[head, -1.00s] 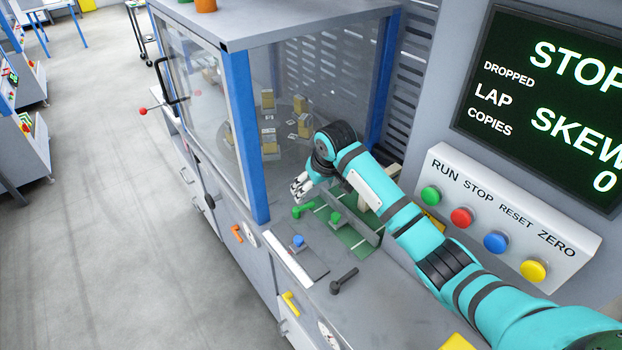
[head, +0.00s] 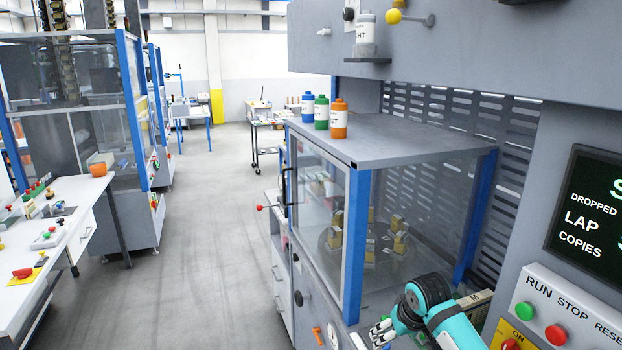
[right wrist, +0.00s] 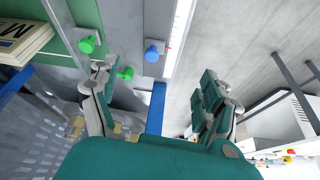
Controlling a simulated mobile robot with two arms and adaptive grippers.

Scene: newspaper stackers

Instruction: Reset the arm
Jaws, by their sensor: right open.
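My right arm (head: 445,318), teal with black joints, comes in from the lower right of the head view. My right gripper (head: 380,333) is at the bottom edge, in front of the glazed cabinet's near corner. In the right wrist view my right gripper (right wrist: 158,80) has its fingers spread wide apart, with nothing held between them. Beyond the fingers are a green knob (right wrist: 88,44), a second green knob (right wrist: 125,73) and a blue knob (right wrist: 152,54), all apart from the fingers. My left gripper is in neither view.
A glazed cabinet (head: 420,137) with blue posts stands beside my arm; several bottles (head: 338,118) sit on top. A button panel (head: 560,310) and a dark display (head: 590,215) are at right. A paper stack (right wrist: 22,36) shows at upper left. The grey aisle (head: 205,230) is clear.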

